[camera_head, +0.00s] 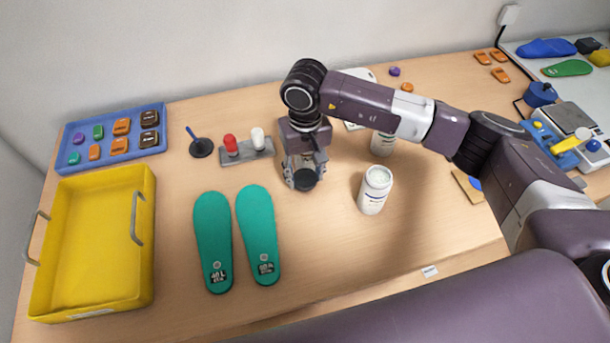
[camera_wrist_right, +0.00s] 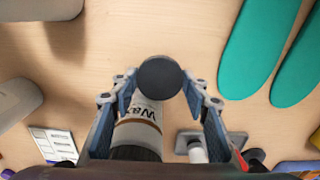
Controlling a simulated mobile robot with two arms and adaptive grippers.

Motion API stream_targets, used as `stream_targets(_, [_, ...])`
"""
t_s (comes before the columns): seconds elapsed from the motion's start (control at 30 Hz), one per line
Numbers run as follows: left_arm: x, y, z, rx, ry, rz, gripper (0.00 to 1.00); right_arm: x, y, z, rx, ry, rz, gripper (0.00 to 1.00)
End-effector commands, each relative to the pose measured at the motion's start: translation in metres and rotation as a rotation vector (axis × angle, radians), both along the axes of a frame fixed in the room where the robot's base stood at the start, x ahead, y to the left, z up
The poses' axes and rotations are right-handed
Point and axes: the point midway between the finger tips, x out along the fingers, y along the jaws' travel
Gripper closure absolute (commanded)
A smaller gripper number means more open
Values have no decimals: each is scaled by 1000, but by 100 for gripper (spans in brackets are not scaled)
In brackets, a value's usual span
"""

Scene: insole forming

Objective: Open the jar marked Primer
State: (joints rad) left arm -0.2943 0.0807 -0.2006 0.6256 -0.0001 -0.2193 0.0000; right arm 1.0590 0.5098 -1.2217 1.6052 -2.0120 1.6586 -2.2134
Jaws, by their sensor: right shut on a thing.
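My right gripper (camera_head: 303,178) is shut on a dark round lid (camera_wrist_right: 160,77), gripped at its sides between the fingertips. The lid also shows low in the gripper in the head view (camera_head: 305,181). A white jar (camera_head: 373,193) stands upright to the right of the gripper, its top uncovered and pale inside; its label is too small to read. A second white jar (camera_head: 382,145) stands behind it, partly hidden by my arm. In the wrist view a jar lettered "Wa..." (camera_wrist_right: 146,112) lies beyond the fingers, partly covered. I cannot read Primer anywhere. My left gripper is out of view.
Two green insoles (camera_head: 212,240) lie left of the gripper. A grey stand (camera_head: 246,151) with red and white pieces is close by on the left. A yellow bin (camera_head: 148,285) and blue tray (camera_head: 75,160) are far left. Bare table lies in front of the gripper.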

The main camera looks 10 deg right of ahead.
Motion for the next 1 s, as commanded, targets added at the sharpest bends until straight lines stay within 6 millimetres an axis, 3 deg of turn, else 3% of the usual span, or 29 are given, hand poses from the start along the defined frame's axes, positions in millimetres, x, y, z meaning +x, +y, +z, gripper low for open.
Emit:
stream_targets(0.13, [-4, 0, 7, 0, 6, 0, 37, -1, 0, -19, 0, 3, -2, 87])
stream_targets(0.53, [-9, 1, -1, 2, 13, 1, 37, 0, 0, -25, 0, 0, 0, 87])
stream_targets(0.57, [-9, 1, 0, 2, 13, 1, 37, 0, 0, -24, 0, 0, -1, 55])
stream_targets(0.7, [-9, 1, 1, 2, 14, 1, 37, 0, 0, -24, 0, 0, -1, 40])
stream_targets(1.0, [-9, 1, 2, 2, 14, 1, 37, 0, 0, -22, 0, 0, -1, 40])
